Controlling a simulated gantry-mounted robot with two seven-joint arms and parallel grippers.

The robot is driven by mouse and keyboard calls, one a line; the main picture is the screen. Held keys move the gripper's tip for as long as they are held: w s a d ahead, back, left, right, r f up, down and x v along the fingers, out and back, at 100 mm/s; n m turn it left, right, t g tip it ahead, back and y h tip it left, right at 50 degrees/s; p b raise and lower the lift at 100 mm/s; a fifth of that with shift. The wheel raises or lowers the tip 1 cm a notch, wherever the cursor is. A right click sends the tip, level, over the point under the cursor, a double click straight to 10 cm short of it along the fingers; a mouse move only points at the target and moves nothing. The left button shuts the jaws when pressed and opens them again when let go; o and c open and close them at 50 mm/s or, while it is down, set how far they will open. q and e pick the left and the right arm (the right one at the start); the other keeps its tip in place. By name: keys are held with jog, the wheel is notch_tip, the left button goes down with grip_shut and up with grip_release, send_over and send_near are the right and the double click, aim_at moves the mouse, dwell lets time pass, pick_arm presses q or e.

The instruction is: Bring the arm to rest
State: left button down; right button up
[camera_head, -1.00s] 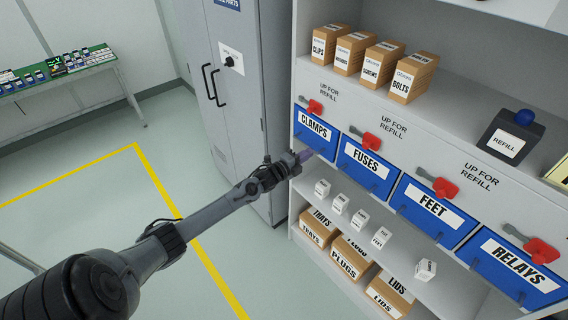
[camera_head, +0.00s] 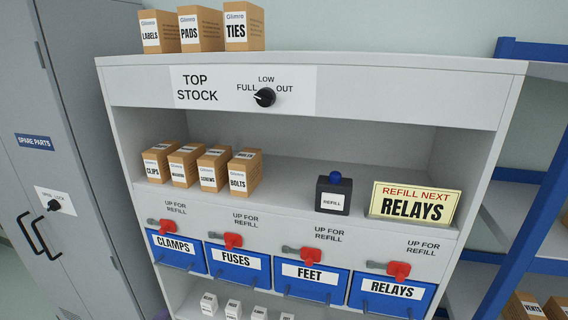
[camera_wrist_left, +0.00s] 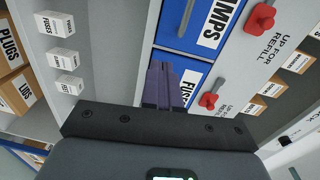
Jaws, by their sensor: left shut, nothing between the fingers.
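My left gripper shows in the left wrist view (camera_wrist_left: 164,84), its purple fingers closed together with nothing between them. The fingers are in front of the blue bins, near the CLAMPS bin (camera_wrist_left: 200,22) and the bin beside it. In the head view only a small purple bit of the gripper (camera_head: 161,314) shows at the bottom edge, below the CLAMPS bin (camera_head: 176,254). The rest of the left arm is out of that view. My right gripper is in neither view.
A grey cabinet (camera_head: 70,130) stands left; a blue rack (camera_head: 530,180) stands right.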

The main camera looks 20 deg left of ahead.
pick_arm(q)
jog(key=s+d+f+n+g, duration=0.1)
jog(key=s+d+f+n, duration=0.15)
jog(key=d, duration=0.45)
jog(key=s+d+f+n+g+h, duration=0.15)
jog(key=s+d, duration=0.25)
jog(key=d, duration=0.4)
jog(key=s+d+f+n+g, duration=0.1)
jog(key=s+d+f, duration=0.15)
jog(key=d, duration=0.45)
jog(key=s+d+r+n+g, duration=0.4)
jog(key=s+d+n+g, duration=0.1)
jog(key=s+d, duration=0.25)
jog(key=s+d+r+n+g+p, duration=0.15)
jog(key=s+r+n+g, duration=0.3)
jog(key=s, duration=0.45)
notch_tip(320, 180, up, 17)
jog(key=p, duration=1.8)
jog(key=shift+w+g, duration=0.25)
jog(key=shift+g, duration=0.05)
jog(key=shift+d, duration=0.1)
